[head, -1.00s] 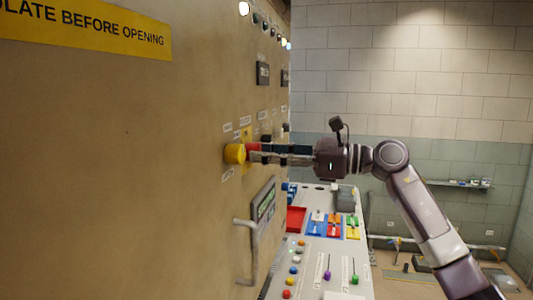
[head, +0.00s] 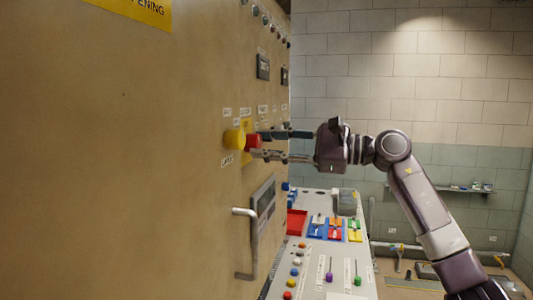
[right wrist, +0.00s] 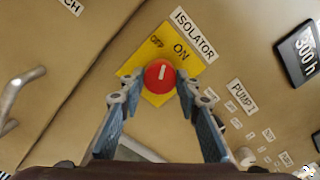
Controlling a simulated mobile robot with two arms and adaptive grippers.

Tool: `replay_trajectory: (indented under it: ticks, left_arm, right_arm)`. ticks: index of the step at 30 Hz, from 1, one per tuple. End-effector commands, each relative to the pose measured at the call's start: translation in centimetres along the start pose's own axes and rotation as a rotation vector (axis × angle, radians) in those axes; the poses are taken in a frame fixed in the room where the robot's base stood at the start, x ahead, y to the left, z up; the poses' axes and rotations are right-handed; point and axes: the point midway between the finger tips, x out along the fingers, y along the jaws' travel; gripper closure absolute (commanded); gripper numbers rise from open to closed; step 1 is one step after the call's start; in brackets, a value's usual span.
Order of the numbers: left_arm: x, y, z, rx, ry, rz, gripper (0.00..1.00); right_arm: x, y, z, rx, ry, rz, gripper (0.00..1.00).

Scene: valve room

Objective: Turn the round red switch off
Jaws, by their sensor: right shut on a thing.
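The round red switch (right wrist: 160,75) sits on a yellow plate (right wrist: 192,62) marked OFF and ON, under an ISOLATOR label. Its white pointer line points between the two words in the right wrist view. The red switch (head: 254,142) also shows in the head view, on the upright panel. My right gripper (head: 258,145) is shut on the switch, one fingertip on each side of it. In the wrist view the gripper (right wrist: 153,93) frames the switch from below. My left gripper is not in view.
A metal handle (head: 247,240) sticks out from the panel (head: 120,170) below. A sloped console (head: 315,270) with coloured buttons and levers stands underneath. The space right of my gripper is open up to the wall.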

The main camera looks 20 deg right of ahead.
Motion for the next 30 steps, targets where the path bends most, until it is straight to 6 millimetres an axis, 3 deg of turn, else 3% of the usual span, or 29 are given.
replay_trajectory:
  ticks: [12,30]
  left_arm:
    - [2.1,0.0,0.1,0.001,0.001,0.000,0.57]
    - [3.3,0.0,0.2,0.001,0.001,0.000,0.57]
  right_arm:
    - [0.0,0.1,-0.1,-0.396,-0.009,-0.003,0.94]
    - [0.0,0.1,-0.1,-0.877,-0.019,-0.002,0.94]
